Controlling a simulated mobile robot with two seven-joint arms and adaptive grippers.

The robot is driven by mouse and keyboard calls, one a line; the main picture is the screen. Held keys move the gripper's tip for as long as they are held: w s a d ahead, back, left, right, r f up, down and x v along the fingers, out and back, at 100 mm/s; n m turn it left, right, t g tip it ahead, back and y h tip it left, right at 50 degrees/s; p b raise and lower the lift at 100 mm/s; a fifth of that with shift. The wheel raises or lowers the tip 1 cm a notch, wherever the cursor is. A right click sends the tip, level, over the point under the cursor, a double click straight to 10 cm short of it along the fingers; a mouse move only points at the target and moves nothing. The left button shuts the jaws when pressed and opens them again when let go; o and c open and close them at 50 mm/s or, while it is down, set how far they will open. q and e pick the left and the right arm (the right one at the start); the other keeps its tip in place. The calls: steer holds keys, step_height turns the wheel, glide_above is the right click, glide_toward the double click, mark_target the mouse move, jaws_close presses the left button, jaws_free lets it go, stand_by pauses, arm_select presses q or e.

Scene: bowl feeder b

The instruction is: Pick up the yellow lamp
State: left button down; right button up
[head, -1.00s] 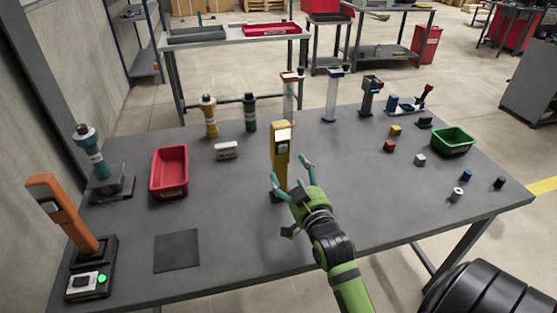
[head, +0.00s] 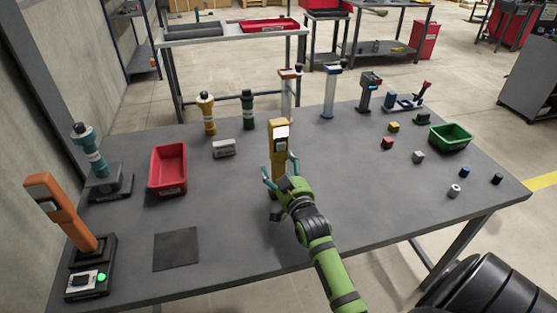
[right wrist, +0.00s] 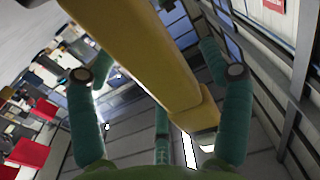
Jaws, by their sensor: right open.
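The yellow lamp (head: 279,147) stands upright near the middle of the grey table, with a white panel near its top. It also shows large in the right wrist view (right wrist: 140,50), slanting between the fingers. My right gripper (head: 280,172) is open around the lamp's lower body, one finger on each side. In the right wrist view the open fingers (right wrist: 160,85) show on both sides of the lamp, and I cannot tell whether they touch it. The lamp's lower part is partly hidden behind the gripper. My left gripper is not in view.
A red bin (head: 167,168) and a white block (head: 223,148) stand left of the lamp. Yellow (head: 206,115) and green (head: 248,110) bottle-like items stand behind it. Small blocks and a green bin (head: 451,138) lie to the right. The table front is mostly clear.

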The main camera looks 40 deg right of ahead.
mark_target(284, 161)
steer(key=shift+r, duration=0.1)
steer(key=c, duration=1.4)
steer(key=shift+c, duration=0.2)
steer(key=shift+r, duration=0.5)
step_height(284, 161, up, 3)
steer(key=shift+f, duration=0.1)
steer(key=s+d+r, duration=0.5)
steer(key=s+r, duration=0.2)
steer(key=s, duration=0.3)
steer(key=shift+s+b, duration=0.25)
steer(key=shift+b, duration=0.2)
